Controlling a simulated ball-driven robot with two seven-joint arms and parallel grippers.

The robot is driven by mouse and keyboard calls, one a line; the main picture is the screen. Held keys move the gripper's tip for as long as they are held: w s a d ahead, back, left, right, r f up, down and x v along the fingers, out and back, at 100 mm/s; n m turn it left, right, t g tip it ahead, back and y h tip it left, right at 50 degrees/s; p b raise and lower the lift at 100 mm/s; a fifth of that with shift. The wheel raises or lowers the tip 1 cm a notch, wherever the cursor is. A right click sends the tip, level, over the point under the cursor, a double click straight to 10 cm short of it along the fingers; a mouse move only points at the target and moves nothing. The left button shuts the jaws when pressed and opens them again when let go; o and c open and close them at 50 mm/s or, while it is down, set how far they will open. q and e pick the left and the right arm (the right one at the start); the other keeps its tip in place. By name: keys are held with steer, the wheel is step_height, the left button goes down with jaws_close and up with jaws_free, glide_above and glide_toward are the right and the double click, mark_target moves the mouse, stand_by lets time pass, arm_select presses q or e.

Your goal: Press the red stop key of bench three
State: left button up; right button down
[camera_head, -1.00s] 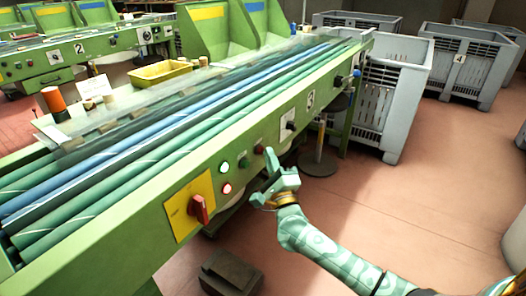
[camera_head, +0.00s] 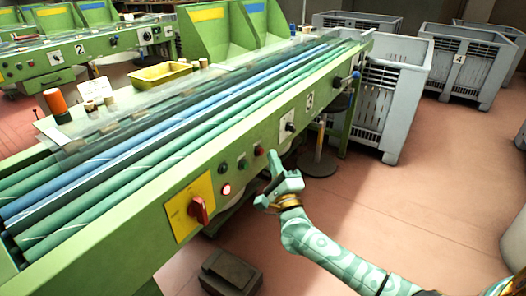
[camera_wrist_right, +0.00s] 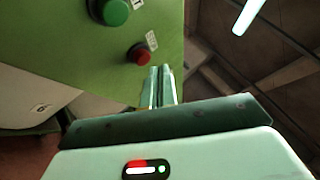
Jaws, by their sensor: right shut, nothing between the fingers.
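The red stop key (camera_head: 258,151) is a small round button on the green front panel of bench three (camera_head: 150,222), whose plate reads 3. It also shows in the right wrist view (camera_wrist_right: 138,54), below a green key (camera_wrist_right: 112,11). My right gripper (camera_head: 272,156) is shut and empty, just right of the red key. In the right wrist view its fingertips (camera_wrist_right: 161,69) lie close to the key, with a small gap in the picture. A red lamp (camera_head: 226,190) glows; the lamp above it (camera_head: 224,168) is dark. My left gripper is out of view.
A yellow plate with a red rotary switch (camera_head: 198,209) sits left of the keys, and a black knob (camera_head: 290,127) sits right. A stool (camera_head: 318,165) and grey crates (camera_head: 390,100) stand beyond.

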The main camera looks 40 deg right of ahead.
steer(key=shift+s, duration=0.1)
